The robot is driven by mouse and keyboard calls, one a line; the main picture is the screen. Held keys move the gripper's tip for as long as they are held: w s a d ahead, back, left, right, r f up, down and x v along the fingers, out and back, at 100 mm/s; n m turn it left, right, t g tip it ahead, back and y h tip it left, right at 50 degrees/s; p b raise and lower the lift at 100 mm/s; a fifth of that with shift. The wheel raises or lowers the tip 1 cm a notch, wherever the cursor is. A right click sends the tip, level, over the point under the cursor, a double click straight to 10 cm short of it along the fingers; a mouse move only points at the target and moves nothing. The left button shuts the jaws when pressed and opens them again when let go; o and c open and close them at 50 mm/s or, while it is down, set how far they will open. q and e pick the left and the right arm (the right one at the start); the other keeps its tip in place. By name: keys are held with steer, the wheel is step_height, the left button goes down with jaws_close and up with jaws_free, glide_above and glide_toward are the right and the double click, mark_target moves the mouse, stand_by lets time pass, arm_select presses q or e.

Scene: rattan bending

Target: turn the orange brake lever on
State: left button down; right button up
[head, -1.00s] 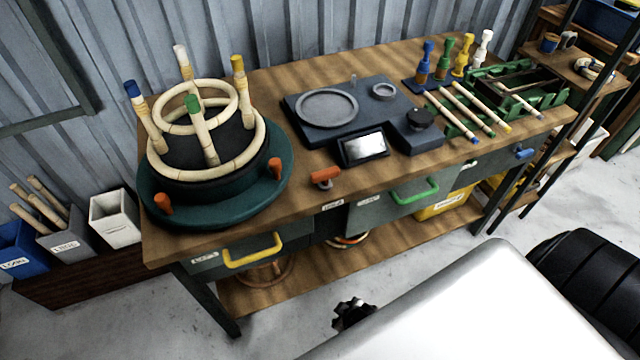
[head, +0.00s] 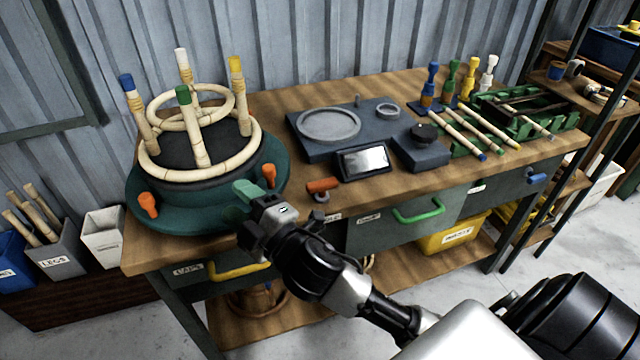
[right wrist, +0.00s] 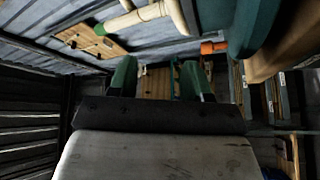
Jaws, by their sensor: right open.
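The orange lever (head: 322,186) sits on a small grey mount at the bench's front edge, lying roughly sideways. Two other orange handles, a left one (head: 148,204) and a right one (head: 268,173), stand on the dark green round base of the rattan frame. My right gripper (head: 246,193) has green fingers and is open and empty, in front of that base and left of the orange lever. The right wrist view shows its two fingers apart (right wrist: 158,76) and an orange part (right wrist: 213,47) to their right; I cannot tell which one. My left gripper is not in view.
The rattan stool frame (head: 200,150) stands upright on the bench (head: 290,88). A dark panel with a small screen (head: 362,161) is right of the lever. Drawers with yellow and green handles are below.

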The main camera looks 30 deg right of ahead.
steer(key=a+r+n+g+y, duration=0.65)
steer(key=n+y, duration=0.65)
steer(key=n, duration=0.4)
steer(key=n+g+h, duration=1.3)
steer(key=n+h, duration=0.5)
steer(key=h, duration=0.1)
glide_toward(322, 182)
step_height(322, 182, down, 9)
steer(key=shift+d+f, duration=0.15)
steer(key=shift+f, duration=0.05)
jaws_close()
